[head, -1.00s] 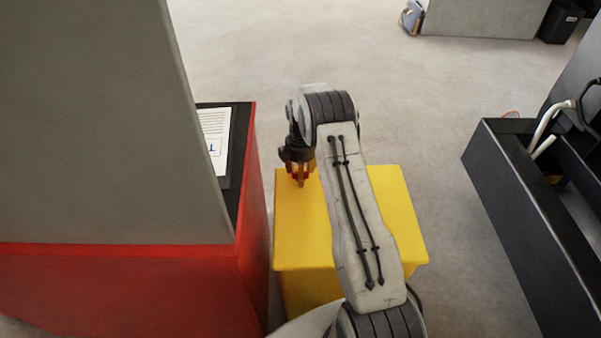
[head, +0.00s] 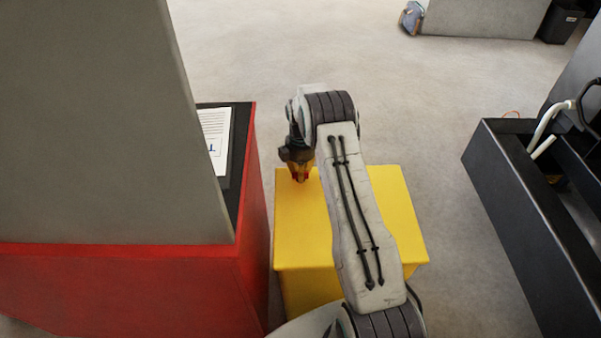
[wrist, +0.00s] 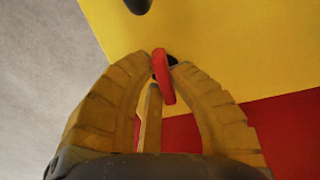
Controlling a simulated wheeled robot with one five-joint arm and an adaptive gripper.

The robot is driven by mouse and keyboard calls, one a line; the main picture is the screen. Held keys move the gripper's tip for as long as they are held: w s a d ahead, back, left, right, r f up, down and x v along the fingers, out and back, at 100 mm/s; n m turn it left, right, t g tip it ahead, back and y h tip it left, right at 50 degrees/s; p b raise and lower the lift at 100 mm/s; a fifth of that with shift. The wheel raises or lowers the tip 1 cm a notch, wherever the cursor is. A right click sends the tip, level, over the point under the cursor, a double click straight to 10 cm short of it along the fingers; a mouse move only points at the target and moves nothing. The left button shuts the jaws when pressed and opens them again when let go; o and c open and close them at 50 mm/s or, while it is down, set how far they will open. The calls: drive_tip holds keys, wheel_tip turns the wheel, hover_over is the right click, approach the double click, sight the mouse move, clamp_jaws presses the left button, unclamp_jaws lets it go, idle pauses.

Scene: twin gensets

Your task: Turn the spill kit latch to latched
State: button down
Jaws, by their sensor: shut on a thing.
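The spill kit is a yellow box (head: 340,225) standing on the floor in front of me, partly hidden behind my arm in the head view. Its latch is a small red handle (wrist: 164,78), seen in the wrist view between my fingertips, with a dark part beside it. My gripper (head: 300,178) points down over the far left part of the box top. The latch's exact angle against any mark cannot be read.
A red cabinet (head: 255,200) with a dark top and a paper sheet (head: 215,135) stands close left of the box. A tall grey panel (head: 90,120) blocks the near left. A black open bin (head: 500,190) holding hoses stands at right.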

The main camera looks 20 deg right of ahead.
drive_tip(key=m+b, duration=0.1)
drive_tip(key=m, duration=0.2)
drive_tip(key=shift+d+f+m+b, duration=0.1)
drive_tip(key=shift+m+b, duration=0.2)
drive_tip(key=m+b, duration=0.1)
drive_tip(key=m, duration=0.4)
drive_tip(key=shift+s+m, duration=0.15)
drive_tip(key=shift+m, duration=0.15)
drive_tip(key=m, duration=0.4)
drive_tip(key=shift+s+b, duration=0.1)
drive_tip(key=shift+b, duration=0.3)
drive_tip(key=shift+s+m, duration=0.1)
drive_tip(key=shift+m, duration=2.2)
drive_tip(key=c, duration=1.1)
unclamp_jaws()
